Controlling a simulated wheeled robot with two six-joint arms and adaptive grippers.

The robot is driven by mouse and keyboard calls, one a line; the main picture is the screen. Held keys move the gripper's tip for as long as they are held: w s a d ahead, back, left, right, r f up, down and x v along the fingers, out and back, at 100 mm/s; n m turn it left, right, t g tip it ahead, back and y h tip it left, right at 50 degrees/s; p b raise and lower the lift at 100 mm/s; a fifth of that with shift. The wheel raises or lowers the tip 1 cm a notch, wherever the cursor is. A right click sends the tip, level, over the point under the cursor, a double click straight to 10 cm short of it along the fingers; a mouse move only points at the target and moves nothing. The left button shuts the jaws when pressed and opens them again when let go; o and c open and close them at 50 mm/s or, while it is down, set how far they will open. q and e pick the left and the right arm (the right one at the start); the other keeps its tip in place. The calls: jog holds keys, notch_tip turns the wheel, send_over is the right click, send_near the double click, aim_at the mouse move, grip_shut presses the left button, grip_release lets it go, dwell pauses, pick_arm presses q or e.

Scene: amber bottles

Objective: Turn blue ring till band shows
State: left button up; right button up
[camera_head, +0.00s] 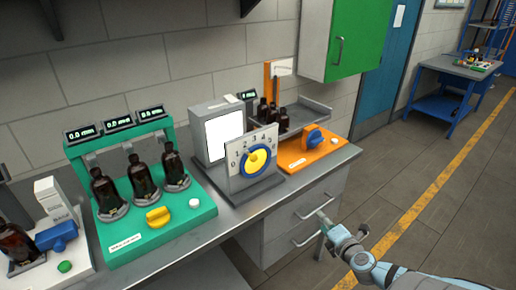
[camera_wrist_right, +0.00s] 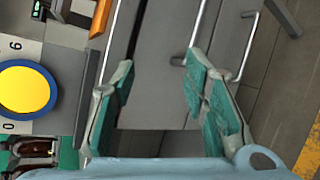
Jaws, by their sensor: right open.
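A dial plate (camera_head: 237,160) with numbers stands upright on a dark stand at the front of the bench. On it is a yellow disc (camera_head: 259,161) with a blue edge, which I take as the blue ring. The disc (camera_wrist_right: 24,91) and its blue ring (camera_wrist_right: 55,91) also show at the left edge of the right wrist view, partly cut off. No separate band can be made out. My right gripper (camera_head: 340,230) is open and empty, in front of the drawers, right of and below the dial, apart from it. It also shows in the wrist view (camera_wrist_right: 160,72). My left gripper is out of view.
A green station (camera_head: 165,240) with amber bottles and a yellow knob (camera_head: 158,217) stands left of the dial. An orange base (camera_head: 296,157) with a blue knob (camera_head: 315,138) stands right. Drawer handles (camera_head: 310,233) stick out near my right gripper.

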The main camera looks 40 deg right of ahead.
jog(key=w+a+r+n+t+y, duration=0.1)
jog(key=w+a+r+n+t, duration=0.1)
jog(key=r, duration=0.4)
jog(key=w+a+r+n+t+y, duration=0.1)
jog(key=w+a+r+n, duration=0.2)
jog(key=r, duration=0.2)
jog(key=n+t+y, duration=0.3)
jog(key=n+y, duration=0.1)
jog(key=n, duration=0.1)
send_near(255, 159)
jog(key=w+p, duration=0.1)
jog(key=w, duration=0.1)
jog(key=w+r+p, duration=0.1)
jog(key=w+p, duration=0.1)
jog(key=shift+w+d, duration=0.2)
jog(key=w, duration=0.5)
jog(key=shift+w+a+f+p, duration=0.2)
jog(key=shift+w+f+p, duration=0.05)
jog(key=shift+f+p, duration=0.1)
jog(key=shift+w, duration=0.45)
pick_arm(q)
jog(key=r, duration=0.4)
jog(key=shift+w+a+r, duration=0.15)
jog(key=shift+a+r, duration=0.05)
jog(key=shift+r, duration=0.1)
pick_arm(e)
jog(key=shift+s+d, duration=0.1)
jog(key=shift+c, duration=0.6)
